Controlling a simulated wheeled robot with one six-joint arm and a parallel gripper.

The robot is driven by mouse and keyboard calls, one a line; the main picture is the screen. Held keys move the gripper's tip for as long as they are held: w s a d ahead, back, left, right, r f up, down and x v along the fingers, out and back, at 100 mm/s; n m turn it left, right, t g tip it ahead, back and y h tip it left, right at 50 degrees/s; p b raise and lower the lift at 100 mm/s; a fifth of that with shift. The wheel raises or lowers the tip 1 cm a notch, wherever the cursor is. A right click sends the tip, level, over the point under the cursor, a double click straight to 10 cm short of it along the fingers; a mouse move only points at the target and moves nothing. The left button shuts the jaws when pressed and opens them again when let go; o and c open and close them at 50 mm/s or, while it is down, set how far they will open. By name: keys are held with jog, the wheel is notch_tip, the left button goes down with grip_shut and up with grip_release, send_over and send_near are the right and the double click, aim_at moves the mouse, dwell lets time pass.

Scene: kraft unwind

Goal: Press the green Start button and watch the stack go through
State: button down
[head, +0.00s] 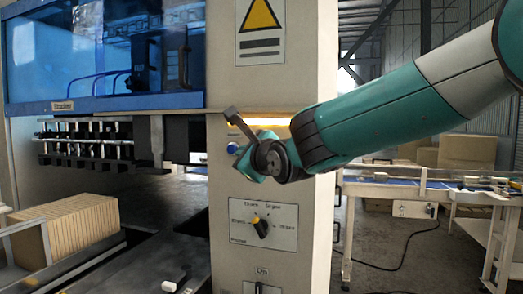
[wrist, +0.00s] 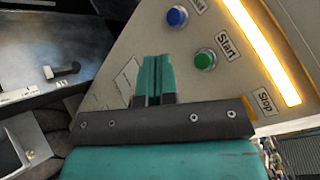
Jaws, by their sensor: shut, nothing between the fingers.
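The green Start button (wrist: 205,59) sits on the beige panel in the wrist view, beside its "Start" label. My gripper (wrist: 155,72) is shut and empty, its teal fingertips left of and a little below the button in the picture, apart from it. In the head view my wrist covers the panel where the green button would show. A stack of brown kraft sheets (head: 66,232) stands at the lower left of the head view, at the machine's infeed.
A blue button (wrist: 177,17) and a Stop label (wrist: 265,102) flank the green button. A glowing light strip (wrist: 262,52) runs alongside. A rotary selector (head: 262,227) is lower on the column. A conveyor (head: 420,190) stands at right.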

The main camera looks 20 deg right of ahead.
jog(key=w+d+p, duration=0.2)
jog(key=w+d, duration=0.2)
jog(key=w, duration=0.2)
jog(key=shift+w+d, duration=0.2)
jog(key=shift+d, duration=0.15)
jog(key=shift+w+d, duration=0.1)
jog(key=shift+w, duration=0.05)
dwell(1.7)
jog(key=shift+w+d, duration=0.15)
jog(key=shift+w, duration=0.05)
jog(key=shift+w+d, duration=0.35)
jog(key=shift+w, duration=0.1)
dwell(1.0)
jog(key=shift+s+a, duration=0.1)
jog(key=shift+s+a+b, duration=0.45)
jog(key=shift+s+b, duration=0.15)
jog(key=shift+s, duration=0.1)
